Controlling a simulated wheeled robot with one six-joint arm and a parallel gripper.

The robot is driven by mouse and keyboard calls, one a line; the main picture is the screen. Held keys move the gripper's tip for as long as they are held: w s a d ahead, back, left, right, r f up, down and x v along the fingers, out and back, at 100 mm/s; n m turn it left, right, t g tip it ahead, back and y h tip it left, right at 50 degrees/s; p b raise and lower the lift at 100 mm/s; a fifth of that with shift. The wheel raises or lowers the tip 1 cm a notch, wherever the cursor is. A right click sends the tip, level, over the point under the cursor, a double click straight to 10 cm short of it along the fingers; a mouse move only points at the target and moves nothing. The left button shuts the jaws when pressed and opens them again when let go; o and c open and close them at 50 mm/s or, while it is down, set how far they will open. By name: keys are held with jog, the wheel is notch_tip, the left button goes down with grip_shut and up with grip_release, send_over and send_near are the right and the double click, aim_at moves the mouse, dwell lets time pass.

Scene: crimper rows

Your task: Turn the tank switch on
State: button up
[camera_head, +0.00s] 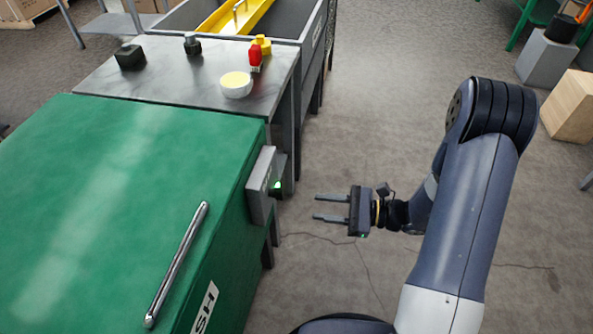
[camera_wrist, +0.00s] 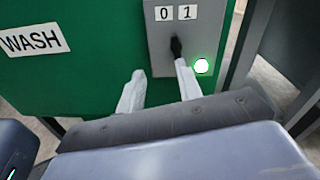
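The green wash tank (camera_head: 120,180) fills the left of the head view; its green wall (camera_wrist: 80,75) with a WASH label (camera_wrist: 34,39) shows in the wrist view. A grey switch box (camera_head: 262,185) is on its side. In the wrist view the box (camera_wrist: 160,62) has labels 0 and 1, a black switch lever (camera_wrist: 177,47) and a lit green lamp (camera_wrist: 201,66). I cannot tell which label the lever points to. My gripper (camera_head: 316,206) is open and empty, right of the box with a gap. In the wrist view its right finger overlaps the lever's lower end.
A chrome handle (camera_head: 177,265) lies along the tank's lid. A grey table (camera_head: 160,75) behind holds a red-topped item (camera_head: 255,56), a white-and-yellow round item (camera_head: 236,85) and dark pieces. Open floor (camera_head: 390,60) lies to the right.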

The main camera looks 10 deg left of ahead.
aim_at(279, 194)
jog(key=w+a+m+t, duration=0.1)
jog(key=w+a, duration=0.2)
jog(key=a, duration=0.7)
jog(key=shift+y, duration=0.3)
jog(key=shift+s, duration=0.1)
jog(key=shift+c, duration=0.4)
grip_shut()
